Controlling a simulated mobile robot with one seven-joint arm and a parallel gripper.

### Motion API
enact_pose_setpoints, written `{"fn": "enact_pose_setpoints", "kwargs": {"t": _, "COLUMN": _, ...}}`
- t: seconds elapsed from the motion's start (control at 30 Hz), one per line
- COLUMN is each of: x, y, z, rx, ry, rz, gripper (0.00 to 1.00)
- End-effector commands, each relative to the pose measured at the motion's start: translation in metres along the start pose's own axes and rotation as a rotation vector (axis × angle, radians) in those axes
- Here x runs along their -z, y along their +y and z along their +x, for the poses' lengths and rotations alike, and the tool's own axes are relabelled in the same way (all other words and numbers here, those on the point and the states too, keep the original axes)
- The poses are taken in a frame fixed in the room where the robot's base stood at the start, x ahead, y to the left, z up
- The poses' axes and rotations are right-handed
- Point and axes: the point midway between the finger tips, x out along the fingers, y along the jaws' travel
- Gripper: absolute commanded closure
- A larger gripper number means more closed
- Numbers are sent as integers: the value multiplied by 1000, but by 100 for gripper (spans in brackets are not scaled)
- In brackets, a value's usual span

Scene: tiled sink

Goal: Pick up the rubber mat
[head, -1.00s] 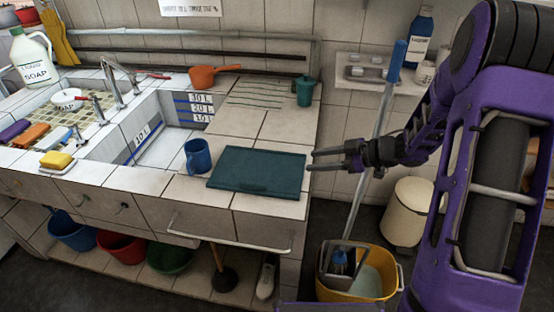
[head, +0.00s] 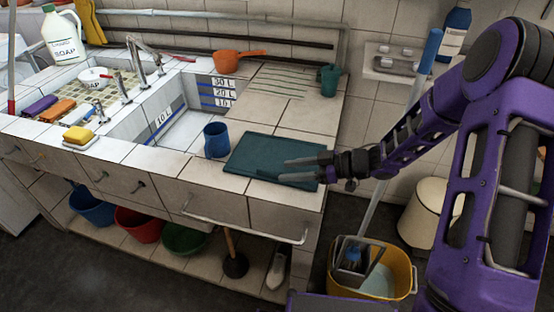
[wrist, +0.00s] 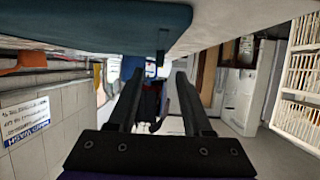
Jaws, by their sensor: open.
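The rubber mat, a flat dark teal rectangle (head: 258,152), lies on the tiled counter to the right of the sink, beside a blue mug. My gripper (head: 284,169) is open and empty, its fingers pointing left. In the head view the fingers overlap the mat's right part; the gap between them and the mat is hard to judge. In the wrist view the mat (wrist: 90,22) fills the upper left, outside the open fingers (wrist: 158,78). A small dark tab shows at its edge there.
The blue mug (head: 216,140) stands close to the mat's left edge. A green cup (head: 329,78) and an orange pan (head: 232,62) stand at the back. A metal rail (head: 245,230) runs along the counter front. A mop leans in a yellow bucket (head: 401,272) at the right.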

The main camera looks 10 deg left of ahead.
Motion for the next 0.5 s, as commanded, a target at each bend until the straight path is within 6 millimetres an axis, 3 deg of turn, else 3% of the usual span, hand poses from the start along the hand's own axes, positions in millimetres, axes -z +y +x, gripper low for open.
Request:
{"fn": "enact_pose_setpoints", "kwargs": {"t": 0.17, "x": 1, "y": 0, "z": 14, "rx": 2, "ry": 2, "rz": 0, "gripper": 50}}
{"fn": "enact_pose_setpoints", "kwargs": {"t": 0.4, "x": 4, "y": 1, "z": 49, "rx": 2, "ry": 1, "rz": -1, "gripper": 50}}
{"fn": "enact_pose_setpoints", "kwargs": {"t": 0.5, "x": 4, "y": 1, "z": 53, "rx": -1, "ry": 1, "rz": 0, "gripper": 50}}
